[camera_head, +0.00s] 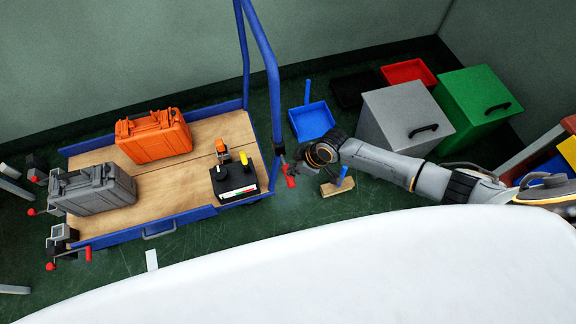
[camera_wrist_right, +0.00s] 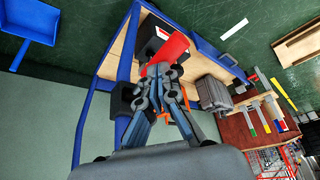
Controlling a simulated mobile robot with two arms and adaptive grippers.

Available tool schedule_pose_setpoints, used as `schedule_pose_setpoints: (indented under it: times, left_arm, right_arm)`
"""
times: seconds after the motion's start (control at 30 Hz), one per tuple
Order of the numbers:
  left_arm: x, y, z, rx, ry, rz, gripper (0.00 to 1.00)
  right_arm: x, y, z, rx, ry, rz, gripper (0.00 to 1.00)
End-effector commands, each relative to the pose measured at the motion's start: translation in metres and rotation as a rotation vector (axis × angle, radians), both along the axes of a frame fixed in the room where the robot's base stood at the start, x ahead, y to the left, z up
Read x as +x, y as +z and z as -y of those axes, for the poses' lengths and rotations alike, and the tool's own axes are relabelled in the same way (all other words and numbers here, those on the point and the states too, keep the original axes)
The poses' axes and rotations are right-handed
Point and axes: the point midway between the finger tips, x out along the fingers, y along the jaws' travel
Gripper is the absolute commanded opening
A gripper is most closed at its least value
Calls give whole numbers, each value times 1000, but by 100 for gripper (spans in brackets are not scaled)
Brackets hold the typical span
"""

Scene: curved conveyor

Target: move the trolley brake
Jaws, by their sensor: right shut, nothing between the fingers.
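The trolley (camera_head: 180,222) has a blue frame and a wooden deck, and stands left of centre in the head view. A red brake lever (camera_head: 290,181) shows at its right end, by the upright of the blue handle. My right gripper (camera_head: 292,165) is at this lever, shut, with nothing between its fingers. In the right wrist view the red lever (camera_wrist_right: 174,47) lies just beyond the fingertips (camera_wrist_right: 162,72); whether they touch it I cannot tell. More red-tipped levers (camera_head: 50,266) show at the trolley's left corners. My left gripper is not in view.
On the deck are an orange case (camera_head: 153,136), a grey case (camera_head: 93,189) and a black box (camera_head: 233,180) with knobs. A blue dustpan (camera_head: 311,120), a grey bin (camera_head: 405,117) and a green bin (camera_head: 477,105) stand right. A white surface (camera_head: 330,275) fills the front.

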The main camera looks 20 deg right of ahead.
Motion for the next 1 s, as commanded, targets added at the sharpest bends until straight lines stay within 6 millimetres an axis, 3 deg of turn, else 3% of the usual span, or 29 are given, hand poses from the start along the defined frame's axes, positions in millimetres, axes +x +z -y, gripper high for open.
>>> schedule_pose_setpoints:
  times: [0.3,0.67,0.83,1.0]
  left_arm:
    - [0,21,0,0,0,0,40]
    - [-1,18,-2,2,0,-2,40]
    - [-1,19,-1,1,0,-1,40]
    - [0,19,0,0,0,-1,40]
  right_arm:
    - [-16,12,24,-2,-1,-2,0]
    - [-17,12,26,-1,0,1,0]
    - [-21,26,33,0,0,2,0]
    - [-29,56,45,-3,2,2,0]
